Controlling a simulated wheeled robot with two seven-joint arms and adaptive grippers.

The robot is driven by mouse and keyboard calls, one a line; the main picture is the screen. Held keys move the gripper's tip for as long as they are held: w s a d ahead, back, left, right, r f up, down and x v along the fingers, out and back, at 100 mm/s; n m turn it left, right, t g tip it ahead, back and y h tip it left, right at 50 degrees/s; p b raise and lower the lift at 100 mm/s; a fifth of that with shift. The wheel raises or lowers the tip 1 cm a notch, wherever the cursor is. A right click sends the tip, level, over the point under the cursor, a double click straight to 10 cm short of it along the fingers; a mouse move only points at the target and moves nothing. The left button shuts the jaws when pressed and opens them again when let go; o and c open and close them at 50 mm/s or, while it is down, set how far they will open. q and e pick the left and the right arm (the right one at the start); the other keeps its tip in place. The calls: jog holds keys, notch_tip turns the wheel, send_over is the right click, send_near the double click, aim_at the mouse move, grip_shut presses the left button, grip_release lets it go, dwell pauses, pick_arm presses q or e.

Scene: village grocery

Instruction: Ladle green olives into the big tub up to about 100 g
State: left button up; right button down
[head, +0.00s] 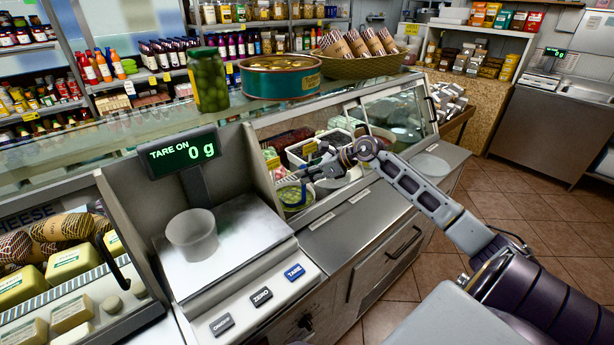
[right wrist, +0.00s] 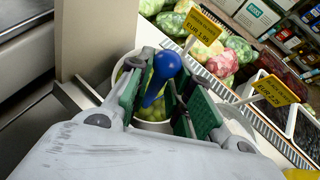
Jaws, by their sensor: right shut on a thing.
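A translucent empty-looking tub (head: 192,236) stands upright on the pan of the scale (head: 225,262), whose display (head: 183,151) reads "TARE ON 0 g". The container of green olives (head: 293,196) sits in the counter to the right of the scale; it also shows in the right wrist view (right wrist: 150,126), partly hidden by my fingers. My right gripper (head: 308,172) is over the olive container, shut on the blue-handled ladle (right wrist: 163,68). The ladle's bowl is hidden down among the olives and behind the fingers. My left gripper is not in view.
A divider panel (head: 262,170) stands between scale and olives. Price signs (right wrist: 204,27) stick up beside the olive container. A glass jar (head: 208,80), a green tin (head: 280,78) and a basket (head: 360,67) stand on the upper counter. Bare steel counter (head: 345,225) lies in front.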

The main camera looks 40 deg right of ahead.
jog(key=shift+r+p, duration=1.2)
jog(key=shift+r, duration=1.5)
jog(key=s+d+r, duration=0.1)
jog(key=s+r, duration=0.2)
jog(key=s, duration=1.2)
jog(key=shift+b, duration=0.35)
jog(key=shift+d, duration=0.1)
